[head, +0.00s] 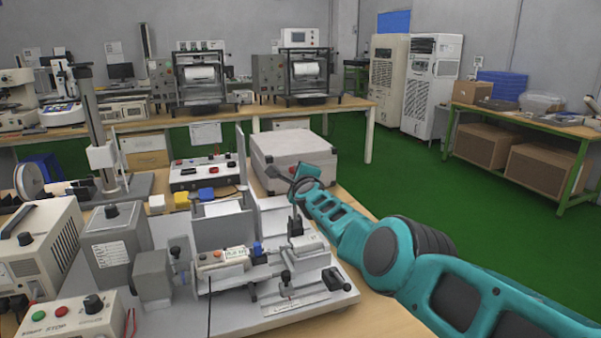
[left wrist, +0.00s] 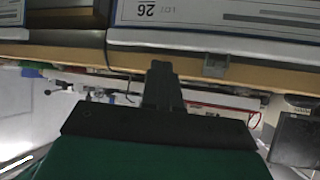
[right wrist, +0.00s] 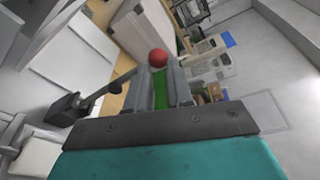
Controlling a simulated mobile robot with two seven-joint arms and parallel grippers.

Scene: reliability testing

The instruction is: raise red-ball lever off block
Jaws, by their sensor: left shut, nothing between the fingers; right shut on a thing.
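In the right wrist view the red ball (right wrist: 158,57) of the lever sits at the tips of my right gripper (right wrist: 162,72), between its two fingers. The gripper is shut on it. A grey rod (right wrist: 112,85) runs from near the fingers down left to a dark block-like part (right wrist: 68,108). My left gripper (left wrist: 162,85) is shut and empty in the left wrist view, and outside the head view.
A silver case (head: 292,155) stands just behind my right gripper. A grey box (head: 115,245) and a control box with buttons (head: 70,318) stand left of the fixture. Green floor (head: 450,210) is open on the right.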

